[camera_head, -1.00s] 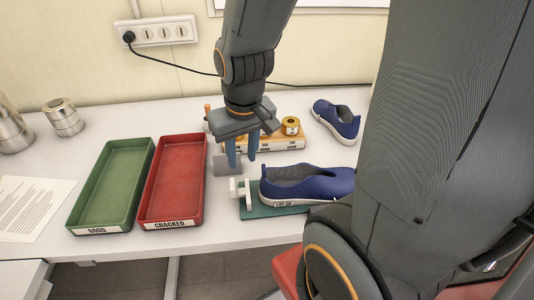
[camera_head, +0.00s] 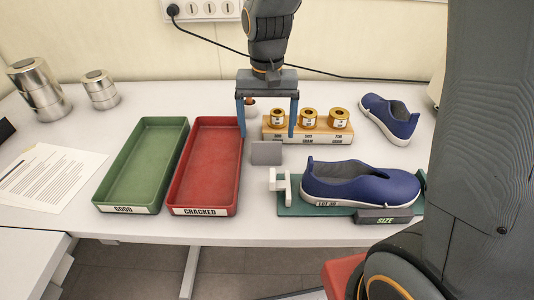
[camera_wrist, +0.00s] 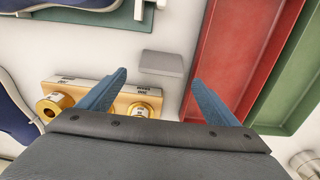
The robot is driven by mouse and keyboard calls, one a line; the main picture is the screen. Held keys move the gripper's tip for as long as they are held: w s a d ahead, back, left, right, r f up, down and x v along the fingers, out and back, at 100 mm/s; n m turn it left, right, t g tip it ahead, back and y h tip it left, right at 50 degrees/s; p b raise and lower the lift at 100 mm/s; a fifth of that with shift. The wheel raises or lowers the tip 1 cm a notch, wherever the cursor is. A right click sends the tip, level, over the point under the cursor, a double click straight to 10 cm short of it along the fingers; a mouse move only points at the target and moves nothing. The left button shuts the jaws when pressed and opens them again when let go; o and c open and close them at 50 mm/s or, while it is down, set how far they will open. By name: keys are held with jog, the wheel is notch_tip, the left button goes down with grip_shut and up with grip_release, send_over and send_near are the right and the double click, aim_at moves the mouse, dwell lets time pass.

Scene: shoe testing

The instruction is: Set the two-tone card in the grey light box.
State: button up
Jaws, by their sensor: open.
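My gripper (camera_head: 267,128) is open and empty, its two blue fingers spread wide and pointing down above the table. It also shows in the wrist view (camera_wrist: 160,77). A small plain grey piece (camera_head: 266,153) lies just in front of and below the fingers in the head view. In the wrist view the grey piece (camera_wrist: 161,64) shows just beyond the fingertips, between them in line and apart from both. I cannot tell whether it is the card or part of the light box. No clearly two-tone card or other grey light box can be made out.
A wooden block with brass weights (camera_head: 308,130) stands close to the right finger. The red CRACKED tray (camera_head: 205,211) and green GOOD tray (camera_head: 125,208) lie left. A blue shoe (camera_head: 360,185) sits on a green fixture (camera_head: 290,210); another shoe (camera_head: 390,118) stands behind.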

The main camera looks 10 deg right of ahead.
aim_at(267, 142)
jog(key=shift+s+a+f+p, duration=0.15)
jog(key=shift+f+p, duration=0.35)
jog(key=shift+f, duration=0.95)
jog(key=shift+s+d+f+p, duration=0.1)
jog(key=shift+f+p, duration=0.35)
jog(key=shift+f, duration=1)
jog(key=c, duration=1.2)
jog(key=shift+r, duration=0.1)
